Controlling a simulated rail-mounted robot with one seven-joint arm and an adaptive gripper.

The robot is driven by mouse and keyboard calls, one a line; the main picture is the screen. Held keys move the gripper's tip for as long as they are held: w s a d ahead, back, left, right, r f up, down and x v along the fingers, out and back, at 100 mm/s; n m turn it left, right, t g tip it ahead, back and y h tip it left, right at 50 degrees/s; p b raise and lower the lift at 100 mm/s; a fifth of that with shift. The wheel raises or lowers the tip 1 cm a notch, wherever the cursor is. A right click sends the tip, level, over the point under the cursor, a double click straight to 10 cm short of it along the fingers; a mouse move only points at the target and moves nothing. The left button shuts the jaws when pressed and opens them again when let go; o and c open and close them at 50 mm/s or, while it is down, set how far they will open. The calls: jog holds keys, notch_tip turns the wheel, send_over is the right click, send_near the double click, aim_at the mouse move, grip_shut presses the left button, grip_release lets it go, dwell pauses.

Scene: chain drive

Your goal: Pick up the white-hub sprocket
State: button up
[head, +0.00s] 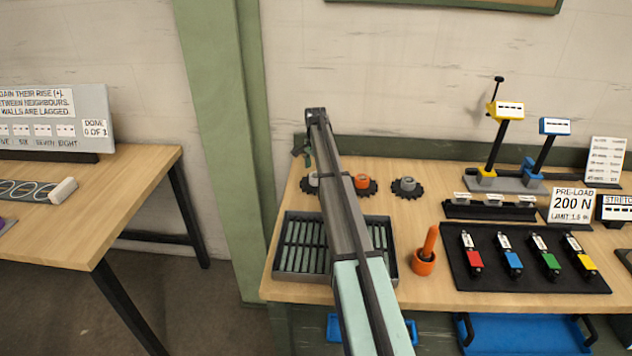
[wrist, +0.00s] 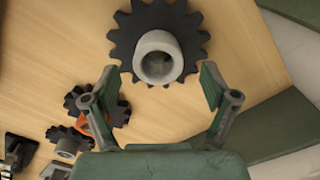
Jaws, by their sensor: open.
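A dark toothed sprocket with a pale grey-white hub (wrist: 158,57) lies flat on the wooden bench at the top of the wrist view. In the head view this sprocket (head: 312,181) is at the left of a row of sprockets, partly hidden by my arm. My gripper (wrist: 158,78) is open and empty, its fingers spread to either side of the hub and apart from it. In the head view my gripper (head: 303,152) hangs above the left sprocket, mostly hidden behind my arm.
An orange-hub sprocket (head: 362,183) and a grey-hub sprocket (head: 407,187) lie to the right. An orange holder (head: 423,264) and a black mat (head: 480,280) lie further right. A green strip (head: 430,149) runs along the bench's back.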

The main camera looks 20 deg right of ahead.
aim_at(316, 175)
jog(key=shift+s+f+p, duration=0.1)
jog(key=shift+f+p, duration=0.3)
jog(key=shift+f, duration=1.15)
grip_shut()
jog(key=shift+r, duration=0.15)
